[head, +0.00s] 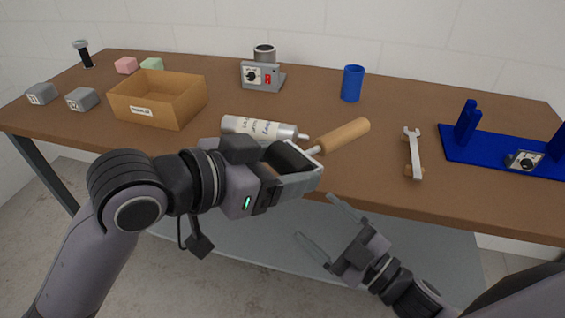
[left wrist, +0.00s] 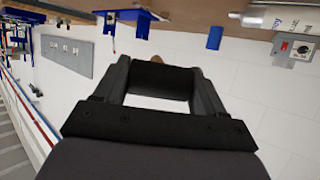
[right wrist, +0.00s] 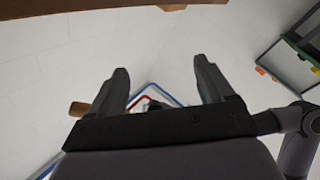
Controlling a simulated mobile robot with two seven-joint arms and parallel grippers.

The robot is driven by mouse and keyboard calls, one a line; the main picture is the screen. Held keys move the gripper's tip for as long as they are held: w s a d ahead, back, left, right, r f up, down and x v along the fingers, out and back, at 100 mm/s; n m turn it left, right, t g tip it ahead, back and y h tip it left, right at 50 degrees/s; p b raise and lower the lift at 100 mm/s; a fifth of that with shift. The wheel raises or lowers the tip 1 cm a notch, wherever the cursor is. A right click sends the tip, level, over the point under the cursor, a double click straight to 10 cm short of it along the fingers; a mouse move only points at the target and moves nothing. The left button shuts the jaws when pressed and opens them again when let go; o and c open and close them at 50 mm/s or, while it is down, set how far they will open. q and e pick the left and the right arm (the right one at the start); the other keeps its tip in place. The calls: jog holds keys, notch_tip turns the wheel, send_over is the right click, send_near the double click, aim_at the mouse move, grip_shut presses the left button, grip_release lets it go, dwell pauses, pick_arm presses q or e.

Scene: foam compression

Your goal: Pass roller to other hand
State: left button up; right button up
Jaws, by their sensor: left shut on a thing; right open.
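The roller has a light wooden handle (head: 343,136) and a black drum (left wrist: 162,81). My left gripper (head: 298,172) is shut on the black drum, above the table's front edge. The handle points up and right, away from the fingers, in the head view. In the left wrist view the drum spans the gap between the fingers and only a bit of handle shows behind it. My right gripper (head: 321,225) is open and empty, lower and to the right, in front of the table. Its fingers also show apart in the right wrist view (right wrist: 160,82).
Small blocks lie at the left.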

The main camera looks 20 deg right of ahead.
jog(key=s+d+f+m+g+h, duration=0.1)
jog(key=s+f+m+g+h, duration=0.2)
jog(key=f, duration=0.7)
jog(key=s+d+f+m+g+h, duration=0.2)
jog(key=s+f+m+g+h, duration=0.1)
jog(key=f+m, duration=0.4)
notch_tip(320, 180, down, 3)
jog(key=shift+s+f+g+h, duration=0.2)
jog(key=shift+s+g+h, duration=0.2)
jog(key=shift+s+h, duration=0.55)
